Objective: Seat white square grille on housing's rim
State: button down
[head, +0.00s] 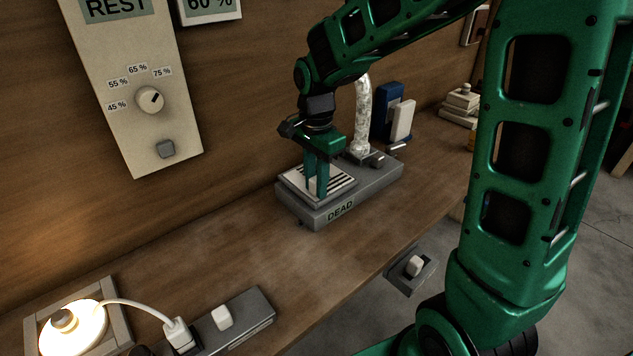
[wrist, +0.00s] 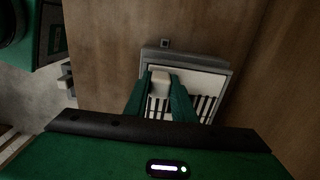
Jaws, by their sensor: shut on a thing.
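The white square grille (head: 340,183) with dark slots is over the left part of the grey housing (head: 377,182) marked "DEAD". It lies roughly level; I cannot tell whether it touches the rim all round. My gripper (head: 317,188) points down and is shut on the grille's white block-shaped handle. In the wrist view, the fingers of my gripper (wrist: 160,92) stand on both sides of that handle, and the slotted grille (wrist: 205,83) lies inside the grey housing's edge (wrist: 185,56). The gripper hides part of the grille.
A silvery flexible duct (head: 362,115) rises behind the housing's right part. Blue (head: 385,112) and white (head: 402,120) blocks stand behind it. A lit lamp (head: 72,325) and a power strip (head: 235,322) are at front left. The bench (head: 225,240) between is clear.

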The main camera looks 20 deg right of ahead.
jog(key=shift+f, duration=0.15)
jog(key=c, duration=1.4)
grip_release()
jog(key=shift+c, duration=1.1)
jog(key=o, duration=0.4)
jog(key=shift+o, duration=0.2)
jog(key=shift+s, duration=0.1)
notch_tip(320, 180, up, 11)
jog(key=shift+f, duration=0.15)
